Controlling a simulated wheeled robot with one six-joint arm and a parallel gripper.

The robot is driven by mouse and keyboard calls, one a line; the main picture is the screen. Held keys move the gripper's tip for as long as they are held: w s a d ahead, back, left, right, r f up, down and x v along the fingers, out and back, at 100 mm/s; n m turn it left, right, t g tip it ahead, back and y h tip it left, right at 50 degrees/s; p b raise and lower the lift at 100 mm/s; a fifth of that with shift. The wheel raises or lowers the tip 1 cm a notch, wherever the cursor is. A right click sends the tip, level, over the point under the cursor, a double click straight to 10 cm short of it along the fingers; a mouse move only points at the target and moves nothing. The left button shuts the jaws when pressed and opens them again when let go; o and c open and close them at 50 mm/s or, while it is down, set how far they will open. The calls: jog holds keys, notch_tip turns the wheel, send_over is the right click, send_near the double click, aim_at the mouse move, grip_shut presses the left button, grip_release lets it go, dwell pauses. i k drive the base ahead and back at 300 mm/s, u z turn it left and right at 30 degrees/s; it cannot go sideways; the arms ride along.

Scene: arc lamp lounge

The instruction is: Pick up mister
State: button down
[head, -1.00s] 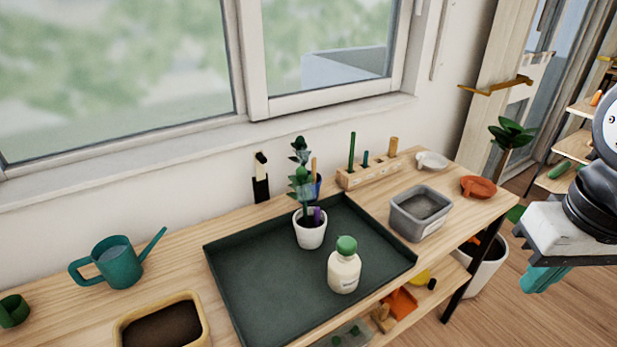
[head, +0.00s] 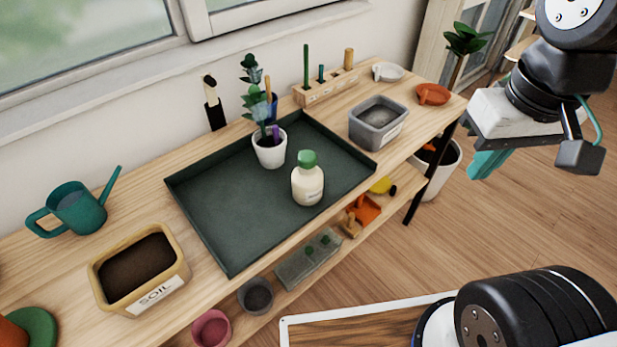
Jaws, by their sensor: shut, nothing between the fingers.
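No thing here is plainly a mister. A dark blue vessel with a thin tan upright part (head: 272,105) stands behind the potted plant (head: 269,150), which partly hides it; I cannot tell if it is the mister. A cream bottle with a green cap (head: 308,184) stands upright on the dark green tray (head: 228,222). My gripper (head: 484,168), with teal fingers, is shut and empty. In the picture it is to the right of the bench, well apart from the bottle and the blue vessel.
A teal watering can (head: 75,208) and a soil box (head: 150,285) are on the bench's left. A grey bin (head: 378,122), a wooden tool rack (head: 327,88) and an orange dish (head: 432,94) are on its right. Floor at right is open.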

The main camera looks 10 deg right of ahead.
aim_at(307, 186)
jog(key=z, duration=1.65)
jog(key=k, duration=0.9)
jog(key=u, duration=0.5)
